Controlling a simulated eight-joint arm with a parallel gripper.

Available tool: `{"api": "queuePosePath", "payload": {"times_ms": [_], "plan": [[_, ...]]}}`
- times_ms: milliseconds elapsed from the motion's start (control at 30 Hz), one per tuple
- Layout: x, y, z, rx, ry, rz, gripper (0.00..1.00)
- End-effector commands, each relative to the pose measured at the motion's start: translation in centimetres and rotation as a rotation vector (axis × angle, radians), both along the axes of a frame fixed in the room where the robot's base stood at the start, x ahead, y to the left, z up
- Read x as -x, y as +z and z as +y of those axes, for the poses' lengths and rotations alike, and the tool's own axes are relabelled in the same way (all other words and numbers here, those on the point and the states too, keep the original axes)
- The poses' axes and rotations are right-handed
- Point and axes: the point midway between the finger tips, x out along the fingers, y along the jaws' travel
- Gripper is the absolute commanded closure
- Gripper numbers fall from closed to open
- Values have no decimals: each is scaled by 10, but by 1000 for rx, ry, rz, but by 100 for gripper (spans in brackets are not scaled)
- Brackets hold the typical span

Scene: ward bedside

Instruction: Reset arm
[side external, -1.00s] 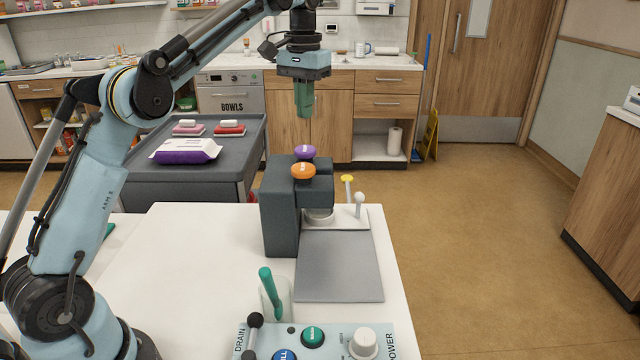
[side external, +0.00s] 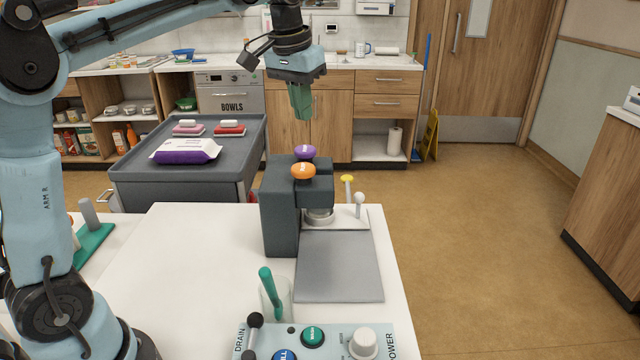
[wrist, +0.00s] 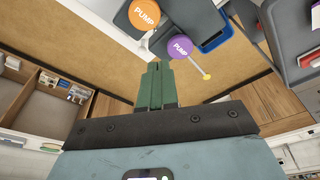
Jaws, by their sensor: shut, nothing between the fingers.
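My gripper (side external: 301,103) hangs in the air above and behind the dark dispenser block, with its green fingers together and nothing between them. It also shows in the wrist view (wrist: 157,80), where the fingers are closed side by side. The dark block (side external: 280,215) stands on the white table (side external: 190,250). On its top are an orange pump knob (side external: 303,171) and a purple pump knob (side external: 305,151). In the wrist view the orange knob (wrist: 144,14) and the purple knob (wrist: 180,47) lie beyond the fingertips. My gripper is clear of both.
A grey mat (side external: 340,267) lies before the block. A clear cup (side external: 276,300) with a green-handled tool and a control panel (side external: 320,342) are at the front. A grey cart (side external: 190,180) carries a purple-and-white pack (side external: 186,151). The air around my gripper is free.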

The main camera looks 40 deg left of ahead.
Motion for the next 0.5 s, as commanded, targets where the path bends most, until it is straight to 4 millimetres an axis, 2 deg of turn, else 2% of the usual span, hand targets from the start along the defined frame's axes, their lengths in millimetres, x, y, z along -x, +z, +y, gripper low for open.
{"api": "queuePosePath", "payload": {"times_ms": [267,500], "plan": [[53,-27,-27,-20,-62,-140,100],[102,-70,-44,-32,-111,-261,100]]}}
